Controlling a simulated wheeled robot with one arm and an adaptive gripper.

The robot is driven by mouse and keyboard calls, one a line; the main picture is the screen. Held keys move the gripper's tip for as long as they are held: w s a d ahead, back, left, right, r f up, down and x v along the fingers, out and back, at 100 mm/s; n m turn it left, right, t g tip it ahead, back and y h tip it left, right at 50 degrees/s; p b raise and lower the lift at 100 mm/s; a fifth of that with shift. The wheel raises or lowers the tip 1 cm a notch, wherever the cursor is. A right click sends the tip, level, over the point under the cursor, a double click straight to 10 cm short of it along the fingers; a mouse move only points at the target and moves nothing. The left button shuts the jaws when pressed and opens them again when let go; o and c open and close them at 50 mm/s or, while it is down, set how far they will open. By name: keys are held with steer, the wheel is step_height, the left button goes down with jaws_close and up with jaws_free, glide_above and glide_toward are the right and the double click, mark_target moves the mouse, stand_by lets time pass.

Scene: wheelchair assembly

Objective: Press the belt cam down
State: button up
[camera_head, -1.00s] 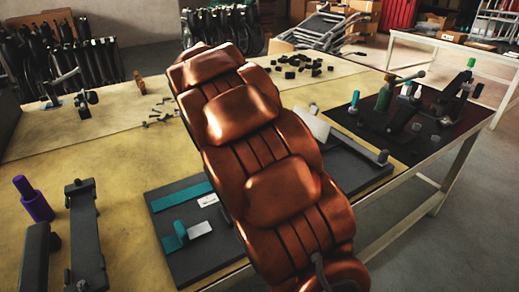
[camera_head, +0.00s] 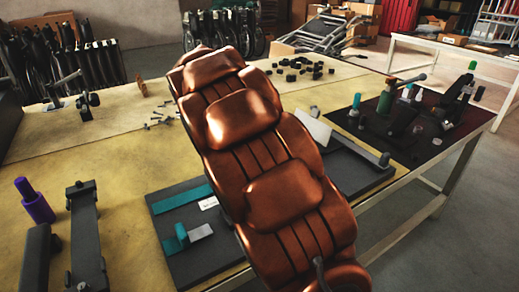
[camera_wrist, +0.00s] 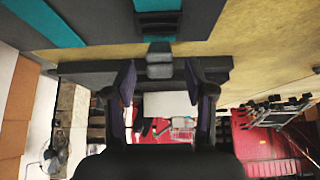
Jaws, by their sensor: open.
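A dark board (camera_head: 200,262) on the yellow table carries a teal strip (camera_head: 181,198) and a teal piece (camera_head: 174,240) with a grey tab (camera_head: 201,232). The teal piece and tab look like the belt cam, but I cannot tell for sure. In the wrist view a teal piece (camera_wrist: 158,20) and a grey block (camera_wrist: 160,62) lie in line with my gripper (camera_wrist: 160,80). Its two dark fingers are apart, one on each side of the grey block in the picture, and nothing is held. Contact is not clear. My gripper does not show in the head view.
A large brown padded form blocks the middle of the head view. A purple cylinder (camera_head: 36,205) and dark bracket parts (camera_head: 87,235) are at the left. A black mat (camera_head: 440,140) with tools lies at the right end. Small dark blocks (camera_head: 298,66) lie at the back.

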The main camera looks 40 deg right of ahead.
steer(key=v, duration=1.1)
steer(key=shift+a+r, duration=0.25)
steer(key=shift+r, duration=0.1)
